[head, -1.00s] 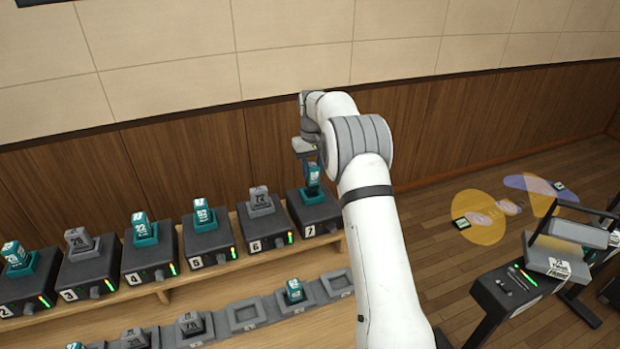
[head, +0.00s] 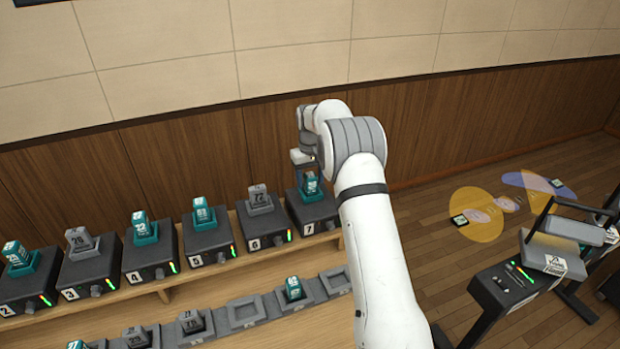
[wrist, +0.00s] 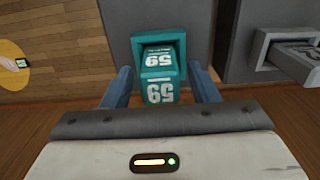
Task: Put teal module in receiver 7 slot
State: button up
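The teal module (head: 311,184), with white labels reading 59 in the wrist view (wrist: 160,92), stands in a teal slot frame (wrist: 139,48) on the black receiver 7 (head: 319,212). My gripper (head: 309,174) is low over receiver 7, its fingers partly hidden by the arm in the head view. In the wrist view, its two blue fingers (wrist: 161,80) are on either side of the module, with visible gaps between them and its sides. The gripper looks open. How deep the module sits in the slot is hard to tell.
Receiver 6 (head: 268,232), holding a grey module (head: 260,198), stands close on the left. Further receivers line the wooden shelf. In front, a tray row has empty pockets (head: 243,312) and another teal module (head: 294,288). A console (head: 515,291) stands at right.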

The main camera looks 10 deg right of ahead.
notch_tip(320, 180, up, 12)
jog(key=b, duration=0.2)
jog(key=s+r+t, duration=0.1)
jog(key=s+r, duration=0.8)
jog(key=s, duration=0.1)
jog(key=s+m+t, duration=0.2)
jog(key=s, duration=2.2)
jog(key=s+f, duration=0.5)
jog(key=s, duration=0.6)
jog(key=shift+s+f+t, duration=0.2)
jog(key=shift+s+t, duration=0.05)
jog(key=shift+t, duration=0.05)
jog(key=shift+f, duration=0.1)
